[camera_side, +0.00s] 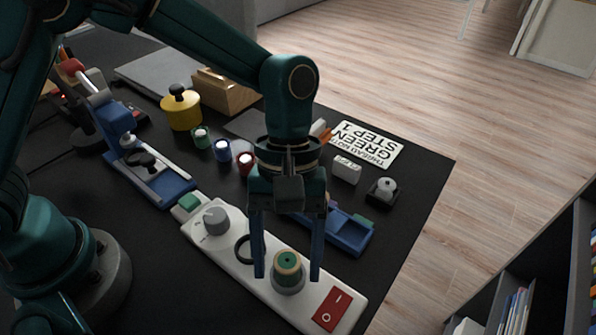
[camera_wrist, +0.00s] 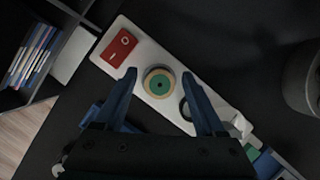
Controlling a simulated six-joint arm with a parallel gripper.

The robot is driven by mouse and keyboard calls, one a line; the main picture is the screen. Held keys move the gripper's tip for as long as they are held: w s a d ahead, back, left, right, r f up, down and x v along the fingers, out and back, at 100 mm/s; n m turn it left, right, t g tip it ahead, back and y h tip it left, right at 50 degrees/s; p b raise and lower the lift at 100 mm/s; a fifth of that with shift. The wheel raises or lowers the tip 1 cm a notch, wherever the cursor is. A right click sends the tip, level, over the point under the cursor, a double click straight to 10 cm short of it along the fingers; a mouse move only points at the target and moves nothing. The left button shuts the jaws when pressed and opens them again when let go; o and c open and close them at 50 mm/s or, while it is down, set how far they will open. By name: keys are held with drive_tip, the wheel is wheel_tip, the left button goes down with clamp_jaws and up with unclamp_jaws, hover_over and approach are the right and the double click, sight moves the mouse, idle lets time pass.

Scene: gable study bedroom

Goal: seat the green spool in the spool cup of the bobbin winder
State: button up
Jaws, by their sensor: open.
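The bobbin winder (camera_side: 262,272) is a long white unit with a grey knob, a black ring and a red switch. The green spool (camera_side: 288,261), with a tan flange and green centre, stands upright in the grey spool cup (camera_side: 289,287). Its lower part is hidden by the cup. It also shows from above in the wrist view (camera_wrist: 159,82). My gripper (camera_side: 288,274) points down and is open, with one finger on each side of the spool. In the wrist view, my fingertips (camera_wrist: 159,76) show gaps to the spool on both sides.
Small green (camera_side: 201,138), blue (camera_side: 222,150) and red (camera_side: 245,163) spools stand behind, near a yellow pot (camera_side: 181,109). Blue devices (camera_side: 347,231) lie behind and left of the winder. A card (camera_side: 366,145) lies near the table's right edge. Bare black table is at right.

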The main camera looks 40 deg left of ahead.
drive_tip(key=v, duration=1.1)
drive_tip(key=s+a+r+m+t, duration=0.15)
drive_tip(key=a+r+t, duration=0.25)
drive_tip(key=a, duration=0.4)
drive_tip(key=s+a+f+m+t+y, duration=0.2)
drive_tip(key=s+a+m+t, duration=0.3)
drive_tip(key=a, duration=0.4)
drive_tip(key=shift+s+f+y, duration=0.3)
drive_tip(key=shift+s+f, duration=0.1)
drive_tip(key=shift+f, duration=0.05)
